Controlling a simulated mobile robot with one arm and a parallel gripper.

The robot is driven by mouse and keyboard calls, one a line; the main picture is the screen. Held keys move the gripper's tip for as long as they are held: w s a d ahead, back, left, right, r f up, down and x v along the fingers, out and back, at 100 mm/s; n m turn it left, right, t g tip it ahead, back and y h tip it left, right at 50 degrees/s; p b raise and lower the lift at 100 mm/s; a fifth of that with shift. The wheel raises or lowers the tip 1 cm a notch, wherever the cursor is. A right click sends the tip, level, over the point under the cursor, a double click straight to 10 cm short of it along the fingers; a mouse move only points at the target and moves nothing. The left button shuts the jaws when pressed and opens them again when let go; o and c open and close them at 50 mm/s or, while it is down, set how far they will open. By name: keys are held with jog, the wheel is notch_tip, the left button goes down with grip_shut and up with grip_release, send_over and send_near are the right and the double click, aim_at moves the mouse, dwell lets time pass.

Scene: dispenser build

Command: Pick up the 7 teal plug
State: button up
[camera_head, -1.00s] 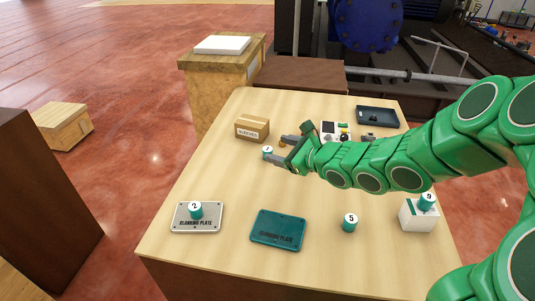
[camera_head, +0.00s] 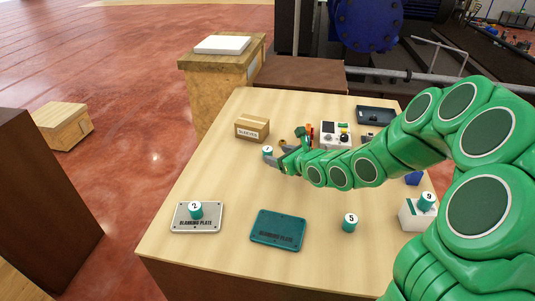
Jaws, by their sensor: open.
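The teal plug with a white top (camera_head: 267,151) stands upright on the table, just in front of the sleeves box; its number is small but looks like a 7. My gripper (camera_head: 277,158) is open, low over the table, its fingers pointing left at this plug. One finger is close to the plug's lower right side; I cannot tell whether they touch. Other teal plugs are numbered 2 (camera_head: 195,210), on a grey blanking plate (camera_head: 178,220), 5 (camera_head: 350,222), on the bare table, and 9 (camera_head: 427,201), on a white block (camera_head: 408,216).
A cardboard sleeves box (camera_head: 252,128) sits behind the plug. A teal plate (camera_head: 278,230) lies at the front. A white device (camera_head: 336,136) and a dark tray (camera_head: 376,115) are at the back right. A blue object (camera_head: 413,178) is by my arm.

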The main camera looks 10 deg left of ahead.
aim_at(271, 153)
jog(key=shift+f+x, duration=0.1)
jog(key=shift+x, duration=1.35)
jog(key=shift+f+x, duration=0.15)
jog(key=shift+x, duration=1.25)
jog(key=shift+d, duration=0.2)
jog(key=c, duration=1.1)
jog(key=shift+r, duration=0.15)
jog(key=shift+c, duration=0.2)
